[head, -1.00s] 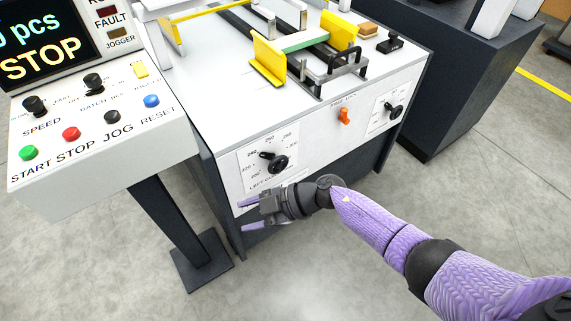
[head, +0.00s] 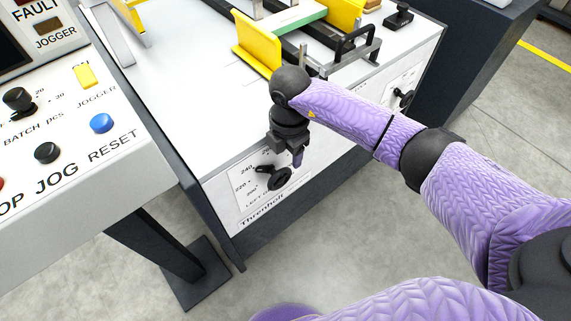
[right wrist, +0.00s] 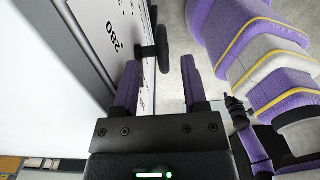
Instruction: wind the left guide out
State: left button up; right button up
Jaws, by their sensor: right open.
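The left guide crank (head: 279,179) is a black hand wheel with a knob on the white front panel, beside a printed number scale. In the right wrist view the crank (right wrist: 163,48) stands out from the panel, just beyond my fingertips and between their lines. My right gripper (head: 298,160) points down in front of the panel, just above and right of the crank; its purple fingers (right wrist: 160,75) are open and empty. The yellow left guide plate (head: 258,45) stands on the machine top. My left gripper is out of view.
The control panel with the blue reset button (head: 102,123) is at the left. A dark cabinet (head: 465,75) stands at the right. The floor before the machine is clear.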

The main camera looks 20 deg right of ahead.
aim_at(289, 168)
notch_tip(289, 168, down, 7)
jog(key=b, duration=0.2)
jog(key=shift+r+b, duration=0.15)
jog(key=shift+b, duration=0.15)
jog(key=shift+f, duration=0.45)
jog(key=shift+c, duration=0.4)
grip_shut()
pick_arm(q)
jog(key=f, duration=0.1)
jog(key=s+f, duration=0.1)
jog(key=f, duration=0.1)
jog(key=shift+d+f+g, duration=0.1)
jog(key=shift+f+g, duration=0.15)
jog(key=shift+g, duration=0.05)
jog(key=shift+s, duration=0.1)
